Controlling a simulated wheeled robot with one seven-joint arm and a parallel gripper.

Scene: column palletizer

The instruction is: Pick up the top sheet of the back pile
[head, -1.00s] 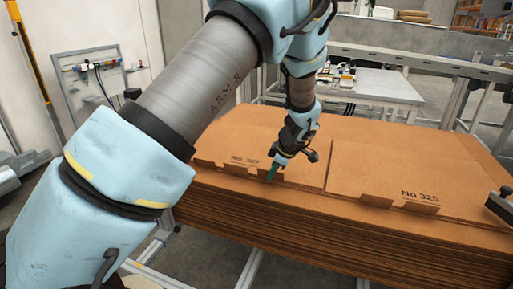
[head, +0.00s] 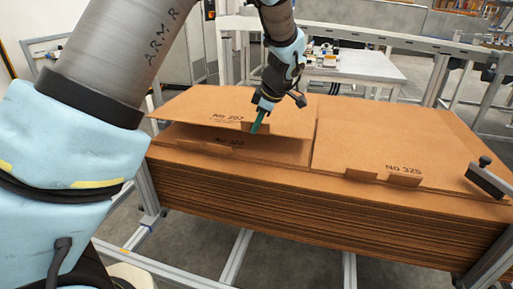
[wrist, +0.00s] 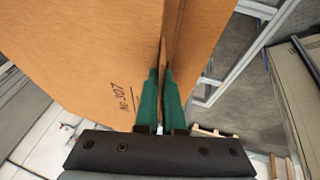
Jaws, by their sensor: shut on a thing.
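The sheet marked No 307 (head: 215,105) is lifted above the left pile, its near edge raised and a dark gap beneath. My gripper (head: 256,124) is shut on its near edge, at a tab right of the printed number. In the wrist view the green fingers (wrist: 163,92) pinch the sheet (wrist: 110,50) between them. Below lies the left pile (head: 180,146), whose top sheet shows partly hidden print. The right pile's top sheet, marked No 325 (head: 390,135), lies flat. Whether the far edge of the lifted sheet still touches the pile I cannot tell.
The piles sit on a metal frame (head: 236,262). A dark clamp (head: 487,178) stands at the right edge of the right pile. Behind are a rail (head: 400,44) and a white table (head: 350,72) with small items. A grey frame post (head: 435,80) rises at back right.

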